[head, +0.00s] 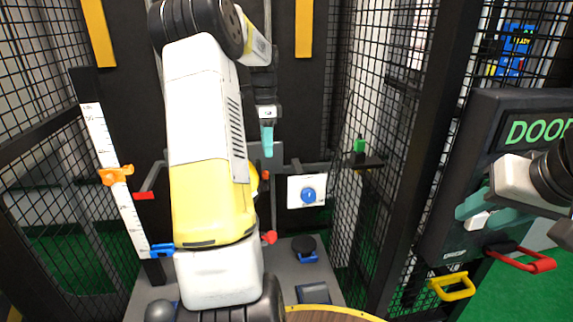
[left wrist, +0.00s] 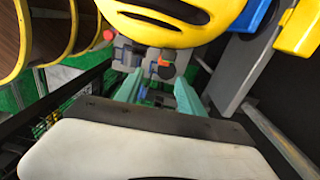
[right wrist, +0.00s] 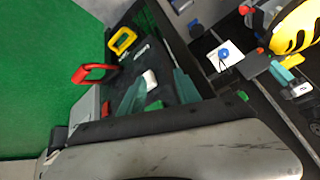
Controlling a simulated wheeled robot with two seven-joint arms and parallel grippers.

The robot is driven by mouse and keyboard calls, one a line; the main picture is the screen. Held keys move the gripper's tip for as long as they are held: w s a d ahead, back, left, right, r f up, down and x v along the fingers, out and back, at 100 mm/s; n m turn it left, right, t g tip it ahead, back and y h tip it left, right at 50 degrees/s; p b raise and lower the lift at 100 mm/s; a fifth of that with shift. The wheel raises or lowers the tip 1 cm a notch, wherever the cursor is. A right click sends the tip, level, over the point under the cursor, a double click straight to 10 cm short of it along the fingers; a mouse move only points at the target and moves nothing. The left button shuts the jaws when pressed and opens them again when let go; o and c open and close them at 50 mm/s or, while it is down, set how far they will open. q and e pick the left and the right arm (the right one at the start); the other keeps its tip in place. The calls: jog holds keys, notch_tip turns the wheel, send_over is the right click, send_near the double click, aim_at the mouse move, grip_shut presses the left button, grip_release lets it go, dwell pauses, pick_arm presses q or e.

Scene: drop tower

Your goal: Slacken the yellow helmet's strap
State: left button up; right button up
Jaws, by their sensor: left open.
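The yellow helmet (left wrist: 172,25) with black slots fills the top of the left wrist view. It also shows at the top right of the right wrist view (right wrist: 293,28); in the head view my left arm hides most of it. My left gripper (left wrist: 158,92) is open and empty below the helmet, its teal fingers apart. A small orange-red piece (left wrist: 163,62) on grey hardware shows beyond and between the fingers; I cannot tell whether it belongs to the strap. In the head view the left gripper (head: 267,138) points down. My right gripper (right wrist: 158,92) looks open at the DOOR panel.
The DOOR panel (head: 450,160) carries a white block (right wrist: 150,78), a red handle (head: 525,262) and a yellow handle (head: 452,286). A blue knob on a white plate (head: 307,194) is at the back. A ruled post (head: 112,180) stands left. Mesh walls enclose both sides.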

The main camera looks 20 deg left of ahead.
aim_at(266, 172)
pick_arm(q)
jog(key=shift+w+a+f, duration=0.2)
jog(key=shift+a+f, duration=0.25)
jog(key=shift+f, duration=0.05)
jog(key=shift+a+f, duration=0.1)
jog(key=shift+f, duration=0.25)
jog(key=f, duration=0.7)
jog(key=shift+s+f, duration=0.1)
jog(key=shift+s, duration=0.1)
jog(key=c, duration=0.8)
